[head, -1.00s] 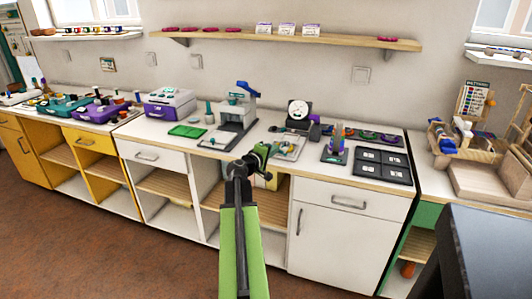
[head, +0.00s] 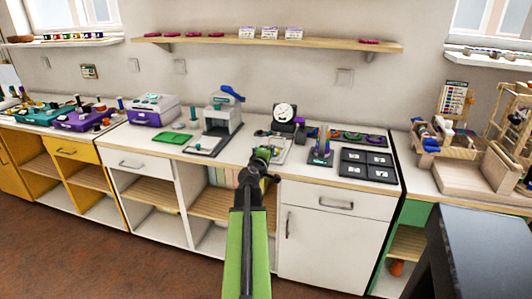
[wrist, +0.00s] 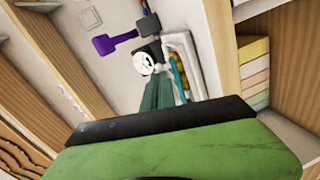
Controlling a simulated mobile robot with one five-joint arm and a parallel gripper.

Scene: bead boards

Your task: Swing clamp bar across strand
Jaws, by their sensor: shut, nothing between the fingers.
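My gripper (head: 263,157) is shut and empty at the end of my green arm, in front of the white counter's front edge in the head view. A pale tray with small parts (head: 275,148) lies on the counter just behind it, partly hidden by it. I cannot make out a clamp bar or a strand there. In the wrist view my dark green fingers (wrist: 158,93) are together and point toward a round white dial (wrist: 145,63). The pale tray's edge (wrist: 180,45) shows beside them. No contact is visible.
A grey press with a blue handle (head: 222,117) stands left of the tray. The dial gauge (head: 284,114) is behind it. A small stand with coloured pegs (head: 320,150) and a dark four-section board (head: 368,164) are to the right. A dark block (head: 480,250) fills the lower right.

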